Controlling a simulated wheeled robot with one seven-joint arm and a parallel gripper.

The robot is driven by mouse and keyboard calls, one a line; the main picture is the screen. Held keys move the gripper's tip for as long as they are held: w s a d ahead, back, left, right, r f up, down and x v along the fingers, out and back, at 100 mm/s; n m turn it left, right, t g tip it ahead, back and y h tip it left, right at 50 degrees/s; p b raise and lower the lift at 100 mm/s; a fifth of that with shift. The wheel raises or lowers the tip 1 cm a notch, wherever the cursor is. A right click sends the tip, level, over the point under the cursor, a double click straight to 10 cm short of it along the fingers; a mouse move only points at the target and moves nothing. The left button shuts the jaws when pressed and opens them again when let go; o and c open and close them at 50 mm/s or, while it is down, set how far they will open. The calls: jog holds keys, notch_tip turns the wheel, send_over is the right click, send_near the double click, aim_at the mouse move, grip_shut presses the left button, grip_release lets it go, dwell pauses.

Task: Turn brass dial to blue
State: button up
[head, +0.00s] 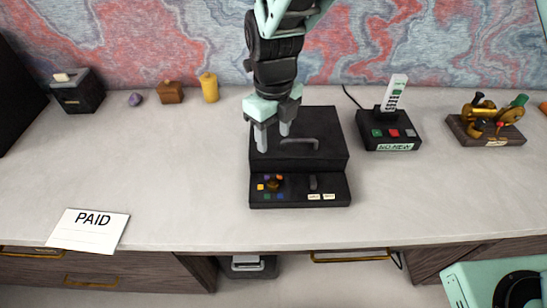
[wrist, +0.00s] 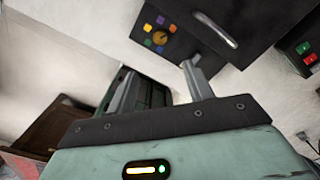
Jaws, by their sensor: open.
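The brass dial (head: 273,184) sits at the left of the front panel (head: 330,197) of a black box, ringed by small colour squares, including yellow (head: 260,187) and blue (head: 280,197). The dial also shows in the wrist view (wrist: 160,37), near the top. I cannot tell which square its pointer faces. My gripper (head: 273,134) is open and empty above the left part of the box's upper section, behind and apart from the dial. In the wrist view its two fingers (wrist: 160,85) are spread with nothing between them.
A grey bar handle (head: 299,142) is on the box top beside my gripper; a small lever (head: 312,182) is right of the dial. A PAID card (head: 88,230) lies front left.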

aim_at(274, 182)
notch_tip(274, 182, down, 16)
jog(key=shift+f+p, duration=0.15)
jog(key=shift+p, duration=0.3)
jog(key=c, duration=1)
